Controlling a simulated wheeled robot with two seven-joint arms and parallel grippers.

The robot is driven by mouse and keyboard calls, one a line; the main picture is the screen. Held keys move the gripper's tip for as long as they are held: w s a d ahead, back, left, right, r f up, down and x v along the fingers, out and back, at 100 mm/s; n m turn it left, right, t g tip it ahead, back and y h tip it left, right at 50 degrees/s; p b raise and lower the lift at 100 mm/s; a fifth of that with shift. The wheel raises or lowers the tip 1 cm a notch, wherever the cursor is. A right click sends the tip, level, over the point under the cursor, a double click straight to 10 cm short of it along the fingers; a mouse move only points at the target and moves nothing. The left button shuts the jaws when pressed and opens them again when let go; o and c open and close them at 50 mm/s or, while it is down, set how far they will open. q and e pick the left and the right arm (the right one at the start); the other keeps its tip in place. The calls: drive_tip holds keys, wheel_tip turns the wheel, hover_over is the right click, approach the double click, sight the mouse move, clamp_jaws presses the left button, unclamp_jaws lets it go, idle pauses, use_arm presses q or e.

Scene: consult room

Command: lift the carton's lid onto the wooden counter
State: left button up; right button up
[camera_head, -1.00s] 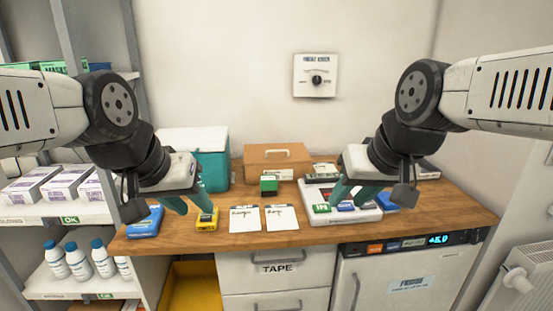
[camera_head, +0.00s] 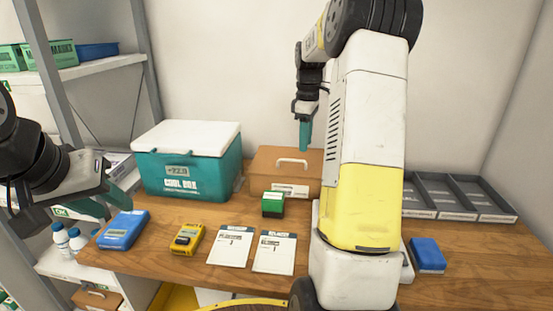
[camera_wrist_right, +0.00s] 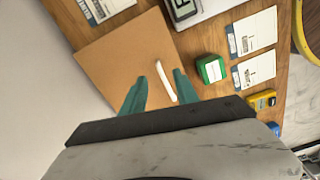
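The carton is a brown box with a brown lid (camera_head: 268,161) and a white handle (camera_head: 292,161), at the back of the wooden counter (camera_head: 205,262). The lid is on the carton. My right gripper (camera_head: 304,148) points down just above the handle; my right arm hides the carton's right side. In the right wrist view my right gripper's teal fingers (camera_wrist_right: 160,76) are apart and empty, with the white handle (camera_wrist_right: 165,80) showing between them. Whether they touch it I cannot tell. My left gripper (camera_head: 108,196) is at the far left, its fingers apart and empty, left of the counter.
A teal cool box (camera_head: 190,172) stands left of the carton. A green box (camera_head: 273,204) is in front of it. A blue pack (camera_head: 123,230), a yellow device (camera_head: 188,239) and two cards lie along the front. Grey trays (camera_head: 455,194) and another blue pack (camera_head: 427,254) are at right.

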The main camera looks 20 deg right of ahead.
drive_tip(key=f, duration=0.8)
drive_tip(key=shift+d, duration=0.25)
drive_tip(key=shift+c, duration=0.5)
clamp_jaws()
